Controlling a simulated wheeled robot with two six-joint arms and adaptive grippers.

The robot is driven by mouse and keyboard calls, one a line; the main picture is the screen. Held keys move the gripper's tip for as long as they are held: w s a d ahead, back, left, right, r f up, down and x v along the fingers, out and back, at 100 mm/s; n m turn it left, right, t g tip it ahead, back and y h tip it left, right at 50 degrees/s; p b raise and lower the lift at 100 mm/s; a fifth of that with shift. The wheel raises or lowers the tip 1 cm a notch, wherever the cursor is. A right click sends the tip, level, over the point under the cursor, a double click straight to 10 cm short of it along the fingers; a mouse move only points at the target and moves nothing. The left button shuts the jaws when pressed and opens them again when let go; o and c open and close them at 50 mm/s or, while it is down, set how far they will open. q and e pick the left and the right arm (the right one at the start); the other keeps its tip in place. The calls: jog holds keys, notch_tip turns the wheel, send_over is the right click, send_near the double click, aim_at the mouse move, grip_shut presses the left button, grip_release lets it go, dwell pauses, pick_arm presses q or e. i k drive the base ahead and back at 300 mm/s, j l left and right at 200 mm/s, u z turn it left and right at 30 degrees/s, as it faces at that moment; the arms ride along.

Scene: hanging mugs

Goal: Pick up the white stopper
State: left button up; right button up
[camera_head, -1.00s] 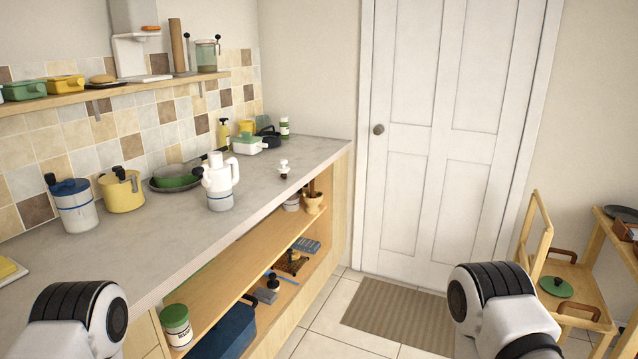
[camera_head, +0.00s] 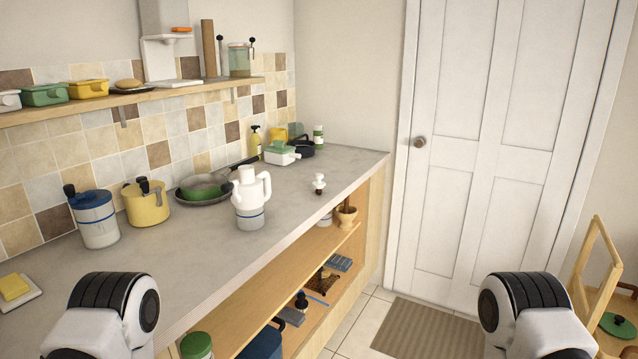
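The white stopper (camera_head: 319,181) stands on the grey counter (camera_head: 290,184) near its front edge. It has a white knobbed top and a small dark lower end. A white jug with a handle and a blue band (camera_head: 250,205) stands to its left, apart from it. My two arms show only as white and black links at the bottom left and bottom right. Neither gripper's fingers are in the frame, and both arms are well apart from the stopper.
A yellow pot (camera_head: 146,204), a white canister (camera_head: 95,221) and a pan (camera_head: 203,191) stand along the wall side. A butter dish (camera_head: 17,292) is at the near left. Open shelves (camera_head: 310,259) lie under the counter. The counter around the stopper is clear.

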aim_at(318, 185)
jog(key=i+l+z, duration=0.35)
jog(key=i, duration=0.2)
jog(key=i+l+z, duration=0.35)
jog(key=i, duration=0.2)
jog(key=i+z, duration=0.35)
jog(key=i, duration=0.2)
jog(key=i+u, duration=0.15)
jog(key=i, duration=0.3)
jog(key=i+l+u, duration=0.2)
jog(key=i, duration=0.25)
jog(key=i+l+u, duration=0.15)
jog(key=i, duration=0.3)
